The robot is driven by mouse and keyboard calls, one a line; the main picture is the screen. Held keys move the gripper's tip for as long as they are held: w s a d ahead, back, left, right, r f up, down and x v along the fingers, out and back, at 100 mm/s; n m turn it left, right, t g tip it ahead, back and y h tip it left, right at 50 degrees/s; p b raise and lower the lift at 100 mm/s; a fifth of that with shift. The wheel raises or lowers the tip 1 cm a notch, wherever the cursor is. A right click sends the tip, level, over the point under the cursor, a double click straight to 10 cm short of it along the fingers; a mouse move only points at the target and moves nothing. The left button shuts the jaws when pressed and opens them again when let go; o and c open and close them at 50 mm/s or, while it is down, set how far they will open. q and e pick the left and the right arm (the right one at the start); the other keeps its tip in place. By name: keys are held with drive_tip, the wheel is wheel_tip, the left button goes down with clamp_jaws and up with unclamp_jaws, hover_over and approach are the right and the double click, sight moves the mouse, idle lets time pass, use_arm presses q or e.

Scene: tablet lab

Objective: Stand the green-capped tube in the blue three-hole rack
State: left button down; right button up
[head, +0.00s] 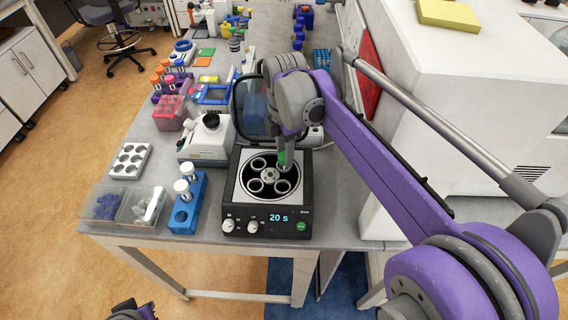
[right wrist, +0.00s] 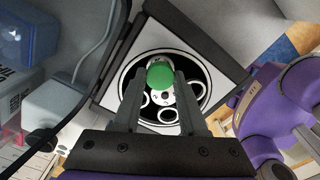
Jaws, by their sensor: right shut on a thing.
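The green-capped tube (right wrist: 160,74) is between the fingertips of my right gripper (head: 284,160), which is shut on it at the cap. It is over the back right of the open round rotor of the black centrifuge (head: 240,212); I cannot tell if its lower end is still in a hole. The blue three-hole rack (head: 184,222) stands left of the centrifuge. Two white-capped tubes (head: 184,187) fill its back and middle holes; the front hole is open. A dark and purple piece of my left gripper (head: 133,311) shows at the bottom edge, its fingers hidden.
Left are clear bins (head: 103,205) and a grey block with holes (head: 129,160). The centrifuge lid (head: 252,100) stands raised behind the rotor. A large white machine (head: 440,110) borders the right.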

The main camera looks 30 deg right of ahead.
drive_tip(key=shift+c, duration=0.2)
